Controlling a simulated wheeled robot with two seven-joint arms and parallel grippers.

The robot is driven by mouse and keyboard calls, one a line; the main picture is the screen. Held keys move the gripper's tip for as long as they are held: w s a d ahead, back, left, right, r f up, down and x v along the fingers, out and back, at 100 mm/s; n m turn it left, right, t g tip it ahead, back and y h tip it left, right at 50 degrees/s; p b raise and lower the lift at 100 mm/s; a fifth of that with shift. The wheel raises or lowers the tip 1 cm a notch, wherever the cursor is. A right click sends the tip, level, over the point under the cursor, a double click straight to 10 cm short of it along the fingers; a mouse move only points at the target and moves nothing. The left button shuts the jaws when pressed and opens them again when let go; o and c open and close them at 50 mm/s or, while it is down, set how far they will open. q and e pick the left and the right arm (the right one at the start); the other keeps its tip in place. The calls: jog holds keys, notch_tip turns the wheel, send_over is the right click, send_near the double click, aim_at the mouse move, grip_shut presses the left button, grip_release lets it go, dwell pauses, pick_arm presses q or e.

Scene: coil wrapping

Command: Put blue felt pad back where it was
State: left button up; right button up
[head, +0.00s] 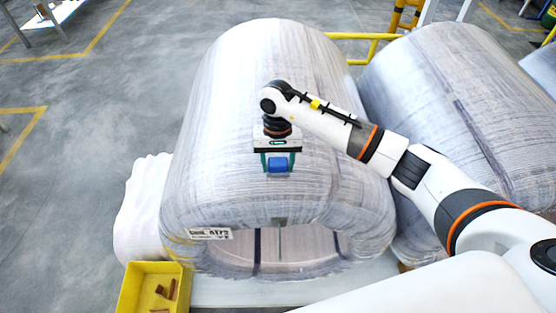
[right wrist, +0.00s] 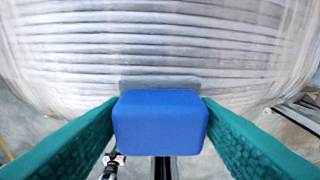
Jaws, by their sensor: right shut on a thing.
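The blue felt pad (head: 278,165) is a small block held between the fingers of my right gripper (head: 277,160), over the upper front of the large wrapped coil (head: 225,110). In the right wrist view the pad (right wrist: 160,122) sits between the two green fingers of my right gripper (right wrist: 160,130), which touch its sides. A grey flat patch (right wrist: 160,84) shows just behind the pad against the coil wrap. I cannot tell whether the pad touches the coil. My left gripper is not in view.
A yellow bin (head: 150,290) with brown pieces stands at the lower left. A second wrapped coil (head: 470,100) is at the right. White wrap material (head: 142,210) bulges at the coil's left side. A label (head: 208,233) is on the coil's front.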

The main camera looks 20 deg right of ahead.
jog(key=shift+w+f+b, duration=0.1)
jog(key=shift+f+b, duration=0.15)
jog(key=shift+b, duration=0.05)
jog(key=o, duration=0.9)
jog(key=shift+r, duration=0.1)
jog(key=shift+r+p, duration=0.25)
jog(key=shift+p, duration=0.15)
jog(key=shift+w+r+b, duration=0.1)
jog(key=shift+r+b, duration=0.2)
jog(key=shift+b, duration=0.1)
jog(key=r+b, duration=0.1)
jog(key=r, duration=0.2)
jog(key=r+b, duration=0.1)
jog(key=r, duration=0.2)
jog(key=w+r+b, duration=0.1)
jog(key=r, duration=0.2)
jog(key=shift+d+r, duration=0.2)
jog(key=shift+r, duration=0.15)
jog(key=shift+w+r, duration=0.1)
jog(key=shift+r, duration=0.6)
